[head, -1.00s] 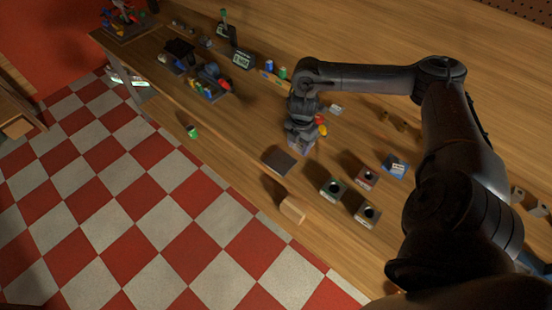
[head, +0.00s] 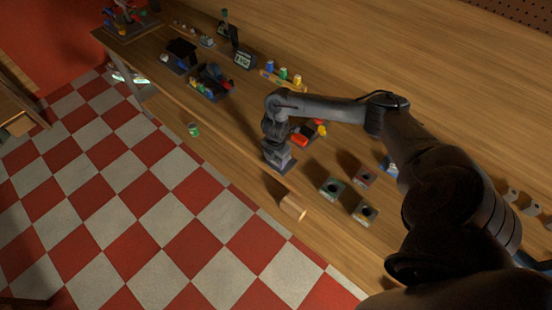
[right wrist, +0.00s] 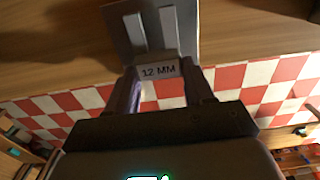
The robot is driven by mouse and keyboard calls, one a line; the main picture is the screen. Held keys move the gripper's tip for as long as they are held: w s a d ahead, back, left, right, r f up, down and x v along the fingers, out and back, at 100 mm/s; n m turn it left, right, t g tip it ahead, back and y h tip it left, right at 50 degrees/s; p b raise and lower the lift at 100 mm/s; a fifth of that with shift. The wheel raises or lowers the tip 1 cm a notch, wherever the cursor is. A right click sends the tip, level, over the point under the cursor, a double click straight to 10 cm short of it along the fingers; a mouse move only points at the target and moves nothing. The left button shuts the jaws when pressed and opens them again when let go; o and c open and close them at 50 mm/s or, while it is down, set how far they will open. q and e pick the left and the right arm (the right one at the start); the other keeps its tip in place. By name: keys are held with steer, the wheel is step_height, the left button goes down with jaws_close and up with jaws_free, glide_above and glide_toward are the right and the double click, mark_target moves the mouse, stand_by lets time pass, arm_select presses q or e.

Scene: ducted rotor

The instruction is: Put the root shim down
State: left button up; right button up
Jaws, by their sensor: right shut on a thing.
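The root shim (right wrist: 160,71) is a small grey block marked "12 MM" in the right wrist view, between my two fingers. My right gripper (right wrist: 168,88) is shut on it. In the head view my right gripper (head: 278,163) points down over a dark square plate (head: 291,168) near the bench's front edge and hides most of it. A grey plate with two pale strips (right wrist: 150,30) shows just beyond the shim in the wrist view. I cannot tell whether the shim touches it. My left gripper is not in view.
A wooden block (head: 293,207) sits at the front edge beside the plate. Red and yellow parts (head: 303,138) lie behind my gripper. Coloured cylinders (head: 283,73) stand farther back.

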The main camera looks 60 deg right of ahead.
steer(key=shift+f, duration=0.2)
steer(key=shift+f, duration=0.1)
steer(key=o, duration=1)
steer(key=shift+o, duration=0.2)
